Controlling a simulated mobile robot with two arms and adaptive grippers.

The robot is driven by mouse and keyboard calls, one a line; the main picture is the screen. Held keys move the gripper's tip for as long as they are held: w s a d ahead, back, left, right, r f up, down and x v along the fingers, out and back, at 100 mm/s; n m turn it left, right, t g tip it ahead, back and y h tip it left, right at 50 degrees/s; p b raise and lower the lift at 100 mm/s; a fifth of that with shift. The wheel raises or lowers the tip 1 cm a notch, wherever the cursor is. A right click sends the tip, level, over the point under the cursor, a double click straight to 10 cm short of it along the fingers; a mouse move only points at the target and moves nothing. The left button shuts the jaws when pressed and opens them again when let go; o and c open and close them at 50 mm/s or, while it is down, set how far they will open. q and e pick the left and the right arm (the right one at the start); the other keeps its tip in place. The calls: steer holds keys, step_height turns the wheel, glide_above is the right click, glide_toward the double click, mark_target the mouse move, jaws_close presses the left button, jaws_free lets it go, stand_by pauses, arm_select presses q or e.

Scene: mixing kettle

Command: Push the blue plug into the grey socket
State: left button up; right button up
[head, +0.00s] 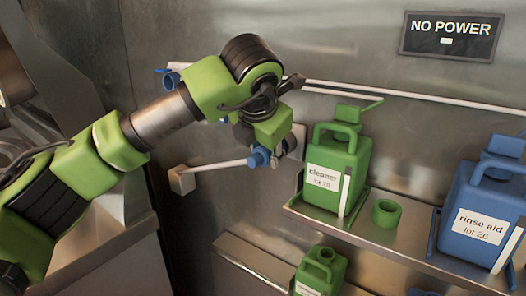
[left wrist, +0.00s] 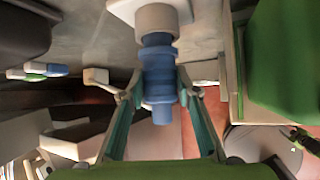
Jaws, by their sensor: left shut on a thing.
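The blue plug (head: 259,157) is held by my left gripper (head: 270,153) near the back wall. In the left wrist view, the plug (left wrist: 158,80) sits between the two fingers of the left gripper (left wrist: 158,93). The grey socket (left wrist: 157,19) is a round collar on a pale plate, in line with the plug's far end. The plug's end meets the collar in this view; I cannot tell how deep it sits. In the head view, the pale socket plate (head: 298,137) is partly hidden behind my gripper. My right gripper is not in view.
A white lead (head: 222,164) runs from a pale wall box (head: 182,180) toward the plug. A green cleaner jug (head: 337,160) stands close right on a steel shelf (head: 385,234), with a blue rinse aid jug (head: 485,215) further right. A wall sign (head: 450,35) reads NO POWER.

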arm_select(q)
steer(key=shift+w+d, duration=0.4)
steer(key=shift+w, duration=0.1)
steer(key=shift+w+d+p, duration=0.1)
steer(key=shift+w+p, duration=0.1)
steer(key=shift+p, duration=0.1)
stand_by(0.5)
steer(key=o, duration=1.7)
steer(key=shift+c, duration=0.2)
steer(key=v, duration=0.7)
steer(key=shift+f, duration=0.1)
